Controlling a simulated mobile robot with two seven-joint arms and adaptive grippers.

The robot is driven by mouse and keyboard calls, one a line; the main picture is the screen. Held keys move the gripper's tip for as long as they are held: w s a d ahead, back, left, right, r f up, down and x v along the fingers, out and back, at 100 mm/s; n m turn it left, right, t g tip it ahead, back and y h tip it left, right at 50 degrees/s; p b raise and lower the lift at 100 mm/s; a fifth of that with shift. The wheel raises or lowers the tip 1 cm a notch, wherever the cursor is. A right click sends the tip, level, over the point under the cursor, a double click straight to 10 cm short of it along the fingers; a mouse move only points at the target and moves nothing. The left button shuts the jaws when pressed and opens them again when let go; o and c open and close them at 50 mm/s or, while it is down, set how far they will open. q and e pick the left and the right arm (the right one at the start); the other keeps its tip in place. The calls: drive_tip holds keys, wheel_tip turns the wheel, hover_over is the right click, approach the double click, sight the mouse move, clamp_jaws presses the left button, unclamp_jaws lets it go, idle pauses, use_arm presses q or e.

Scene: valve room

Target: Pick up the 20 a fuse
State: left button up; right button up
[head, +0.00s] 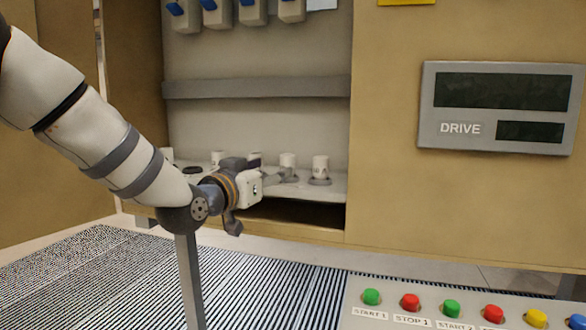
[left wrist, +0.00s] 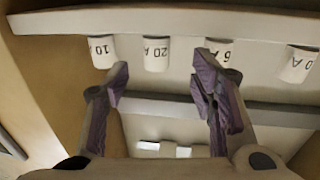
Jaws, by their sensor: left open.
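The 20 A fuse (left wrist: 157,54) is a white cylinder whose label shows upside down in the left wrist view. It stands between a 10-marked fuse (left wrist: 101,51) and a 6-marked fuse (left wrist: 219,55). My left gripper (left wrist: 162,67) is open and empty, its two fingers on either side of the 20 A fuse in the picture and short of it. In the head view my left gripper (head: 278,177) reaches toward the row of white fuses on the cabinet shelf and hides part of it. The labels there are too small to read. My right gripper is out of view.
A grey rail (head: 255,87) crosses the cabinet's back. A drive panel (head: 497,107) hangs at the right. A button console (head: 450,300) stands at the lower right.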

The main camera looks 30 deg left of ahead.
sight(284, 163)
use_arm(q)
drive_tip(key=w, duration=0.8)
drive_tip(key=shift+a+r, duration=0.15)
drive_tip(key=shift+r, duration=0.15)
clamp_jaws()
